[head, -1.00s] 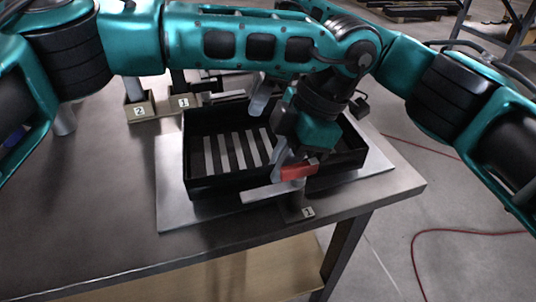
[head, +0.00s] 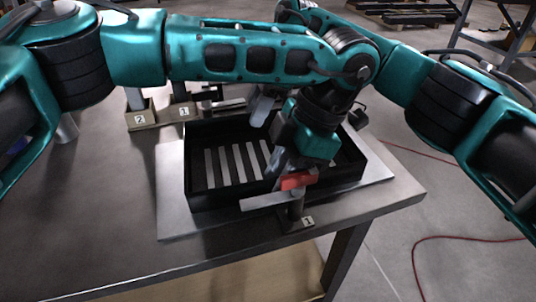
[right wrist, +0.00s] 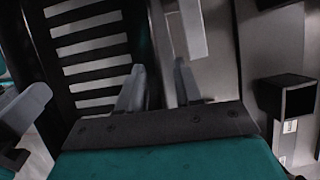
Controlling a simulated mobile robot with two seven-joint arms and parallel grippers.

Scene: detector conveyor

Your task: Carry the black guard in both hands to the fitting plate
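The black guard (head: 222,192) is a shallow open tray with a slotted floor. It is level over the pale fitting plate (head: 171,214) on the table; I cannot tell whether its underside touches. My left gripper (head: 282,164) points down at the guard's near wall, by a red-handled clamp; its fingers are partly hidden. My right gripper is mostly hidden behind my left arm, with a grey finger (head: 262,108) showing at the far wall. In the right wrist view my right gripper (right wrist: 160,72) has its fingers close together on either side of the guard's wall, beside the slots (right wrist: 88,46).
The clamp's red handle (head: 298,181) and grey bar (head: 268,201) stand close in front of the guard. Another clamp (head: 232,104) is behind it. Numbered blocks (head: 140,120) stand at the back left. The table's left side (head: 95,205) is clear.

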